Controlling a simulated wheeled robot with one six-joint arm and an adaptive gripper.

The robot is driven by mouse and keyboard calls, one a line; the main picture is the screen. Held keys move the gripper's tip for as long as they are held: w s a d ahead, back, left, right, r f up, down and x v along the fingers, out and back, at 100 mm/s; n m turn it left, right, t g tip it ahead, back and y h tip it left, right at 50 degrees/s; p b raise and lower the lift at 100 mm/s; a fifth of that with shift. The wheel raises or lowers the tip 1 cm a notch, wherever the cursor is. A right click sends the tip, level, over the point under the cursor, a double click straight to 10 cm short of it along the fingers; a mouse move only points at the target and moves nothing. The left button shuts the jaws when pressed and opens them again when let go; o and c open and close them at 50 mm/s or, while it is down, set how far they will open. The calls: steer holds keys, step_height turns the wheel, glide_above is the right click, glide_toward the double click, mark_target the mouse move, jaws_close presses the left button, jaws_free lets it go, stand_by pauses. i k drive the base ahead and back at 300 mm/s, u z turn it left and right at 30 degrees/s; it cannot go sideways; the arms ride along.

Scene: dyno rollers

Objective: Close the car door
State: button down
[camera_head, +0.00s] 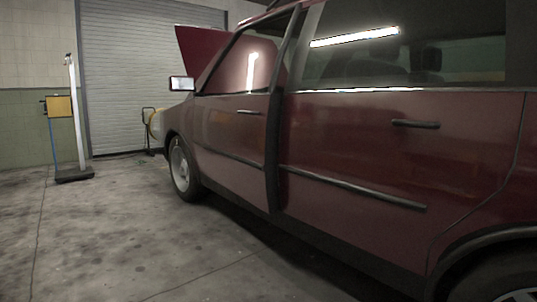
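A dark red car stands along the right side of the view with its front toward the back left. Its front door (228,134) stands slightly ajar. A dark band, the door's rear edge or gap, runs down between it and the rear door (360,150). The front door's dark handle (248,112) is near its upper rear corner. The rear door looks shut, and its handle (415,124) is at upper right. My gripper is not in view.
The car's hood (195,50) is raised. A side mirror (181,83) sticks out at the front. A stand with a yellow box (60,106) and a hose cart (151,123) stand near the roller shutter (140,60). The concrete floor (130,230) left of the car is clear.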

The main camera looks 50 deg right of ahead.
mark_target(236, 136)
steer(key=z, duration=1.05)
steer(key=i, duration=1.65)
steer(key=u, duration=0.65)
